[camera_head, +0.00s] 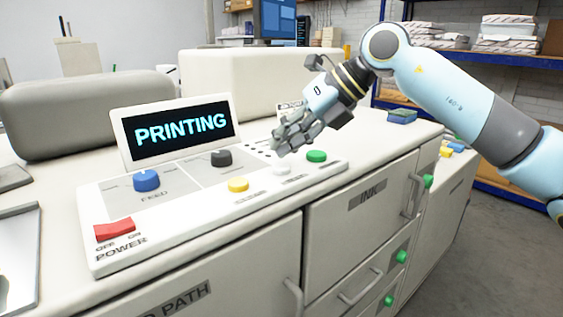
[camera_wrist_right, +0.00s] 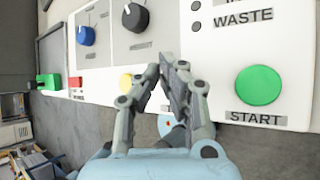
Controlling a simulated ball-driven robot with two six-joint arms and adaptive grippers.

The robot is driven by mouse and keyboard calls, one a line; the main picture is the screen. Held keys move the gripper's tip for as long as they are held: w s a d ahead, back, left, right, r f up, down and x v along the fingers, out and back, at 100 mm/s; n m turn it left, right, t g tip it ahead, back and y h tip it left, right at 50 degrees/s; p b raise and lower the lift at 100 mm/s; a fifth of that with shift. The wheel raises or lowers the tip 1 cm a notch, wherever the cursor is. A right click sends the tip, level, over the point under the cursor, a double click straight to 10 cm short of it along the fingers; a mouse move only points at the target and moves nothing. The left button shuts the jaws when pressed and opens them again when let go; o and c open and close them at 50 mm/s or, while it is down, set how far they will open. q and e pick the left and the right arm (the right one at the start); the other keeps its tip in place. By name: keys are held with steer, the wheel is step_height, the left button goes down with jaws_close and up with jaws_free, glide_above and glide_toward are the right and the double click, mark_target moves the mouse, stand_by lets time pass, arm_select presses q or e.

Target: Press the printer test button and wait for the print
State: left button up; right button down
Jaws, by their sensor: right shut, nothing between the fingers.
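The printer's control panel (camera_head: 210,190) lies on the white cabinet, and its tilted display (camera_head: 180,130) reads PRINTING. On the panel are a red POWER switch (camera_head: 114,230), a blue FEED knob (camera_head: 146,180), a black knob (camera_head: 221,158), a yellow button (camera_head: 238,185), a white button (camera_head: 282,168) and a green button (camera_head: 316,156). The right wrist view labels the green button (camera_wrist_right: 258,85) START. My right gripper (camera_head: 279,150) is shut and empty above the panel, near the white button. In the wrist view its fingers (camera_wrist_right: 165,68) hide part of the panel. My left gripper is not in view.
A grey rounded cover (camera_head: 80,105) and a white housing (camera_head: 250,80) stand behind the panel. An INK door (camera_head: 360,200) with handles is below. A blue item (camera_head: 402,116) lies at the cabinet's right end. Open floor (camera_head: 490,260) lies to the right.

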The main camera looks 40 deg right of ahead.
mark_target(283, 163)
steer(key=shift+r+p, duration=1.6)
steer(key=shift+r, duration=0.85)
stand_by(5.5)
